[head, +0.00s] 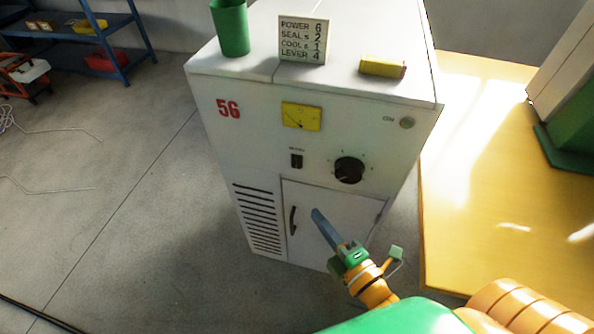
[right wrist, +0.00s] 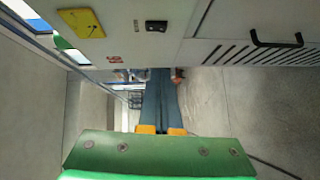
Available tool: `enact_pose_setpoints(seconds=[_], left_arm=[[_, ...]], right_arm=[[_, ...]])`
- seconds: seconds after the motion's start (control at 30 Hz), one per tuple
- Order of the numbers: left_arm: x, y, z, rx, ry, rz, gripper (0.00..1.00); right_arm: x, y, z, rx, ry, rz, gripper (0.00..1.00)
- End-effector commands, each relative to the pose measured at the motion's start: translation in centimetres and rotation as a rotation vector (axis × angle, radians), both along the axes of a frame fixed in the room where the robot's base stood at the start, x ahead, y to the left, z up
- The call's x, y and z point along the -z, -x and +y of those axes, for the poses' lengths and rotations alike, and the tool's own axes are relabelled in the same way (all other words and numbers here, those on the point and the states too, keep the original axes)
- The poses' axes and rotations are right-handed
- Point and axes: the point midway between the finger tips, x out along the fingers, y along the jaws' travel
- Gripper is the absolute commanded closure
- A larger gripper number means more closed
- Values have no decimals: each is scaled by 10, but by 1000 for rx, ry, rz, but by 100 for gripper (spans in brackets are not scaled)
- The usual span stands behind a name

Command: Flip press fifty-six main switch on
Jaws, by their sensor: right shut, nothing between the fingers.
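The press cabinet marked 56 (head: 219,147) is white. On its front a small black switch (head: 297,161) sits under a short label, below the yellow gauge (head: 302,117). I cannot tell which way the switch is set. It also shows in the right wrist view (right wrist: 156,26). A dull green lamp (head: 407,123) marked ON is at the upper right; I cannot tell if it is lit. My right gripper (head: 317,213) has long blue-grey fingers, shut and empty. In the head view its tips lie below the switch, over the door. My left gripper is not in view.
A black knob (head: 349,170) is right of the switch. The door has a black handle (head: 293,220) beside a slotted vent (head: 258,217). A green cup (head: 231,28), a sign (head: 302,39) and a yellow box (head: 382,68) stand on top. A yellow platform (head: 450,200) is at right.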

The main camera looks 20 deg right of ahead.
Motion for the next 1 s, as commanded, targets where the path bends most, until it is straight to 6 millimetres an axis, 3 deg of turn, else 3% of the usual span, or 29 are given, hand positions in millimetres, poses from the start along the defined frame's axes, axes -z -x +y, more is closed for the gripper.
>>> enact_pose_setpoints(seconds=[0.17,0.6,0.7,1.0], left_arm=[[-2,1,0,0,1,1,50],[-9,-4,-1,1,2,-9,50],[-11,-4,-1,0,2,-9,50],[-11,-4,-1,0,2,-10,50]], right_arm=[[0,-11,2,0,-3,-3,100],[7,-102,20,0,-2,-1,100],[9,-115,8,0,0,0,100],[13,-131,-3,0,-3,2,100]])
